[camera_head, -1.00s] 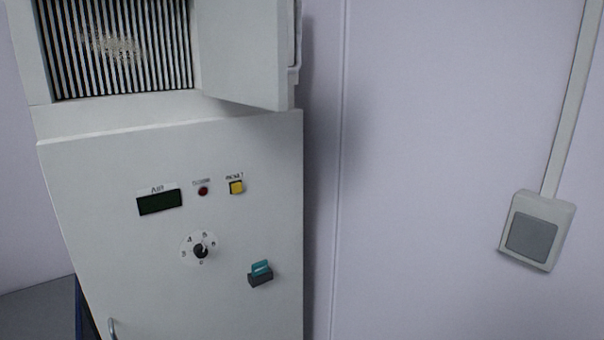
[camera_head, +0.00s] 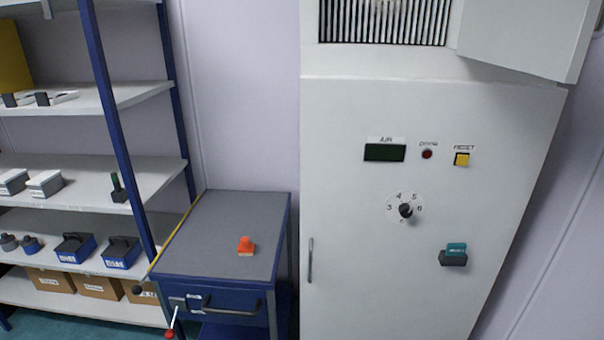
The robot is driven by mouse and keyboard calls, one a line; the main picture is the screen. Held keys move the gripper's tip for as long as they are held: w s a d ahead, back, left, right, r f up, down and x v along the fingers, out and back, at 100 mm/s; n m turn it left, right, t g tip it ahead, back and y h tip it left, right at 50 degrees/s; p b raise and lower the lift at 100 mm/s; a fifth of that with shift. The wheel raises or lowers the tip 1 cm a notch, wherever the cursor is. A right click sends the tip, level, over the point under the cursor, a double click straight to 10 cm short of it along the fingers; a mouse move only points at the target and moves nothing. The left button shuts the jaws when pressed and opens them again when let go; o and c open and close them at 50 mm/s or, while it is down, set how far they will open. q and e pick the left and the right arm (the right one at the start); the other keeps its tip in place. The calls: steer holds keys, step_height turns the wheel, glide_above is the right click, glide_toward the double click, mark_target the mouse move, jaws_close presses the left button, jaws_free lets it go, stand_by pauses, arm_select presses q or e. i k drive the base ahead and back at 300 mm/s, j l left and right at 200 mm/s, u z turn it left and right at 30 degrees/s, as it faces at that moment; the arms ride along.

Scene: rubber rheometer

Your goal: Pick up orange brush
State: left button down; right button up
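The orange brush (camera_head: 246,245) is small, with a rounded knob on top and a pale lower edge. It rests on the grey top of a blue cart (camera_head: 215,225), right of the middle and towards the front. Nothing covers it. Neither of my grippers is in the head view.
A tall white cabinet (camera_head: 430,290) with a dial and buttons stands right of the cart. A blue-framed shelf (camera_head: 110,100) with several tools and boxes stands to the left. The cart's top is otherwise clear. A handle (camera_head: 225,310) runs along its front.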

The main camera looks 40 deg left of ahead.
mark_target(245, 248)
steer(key=u, duration=1.65)
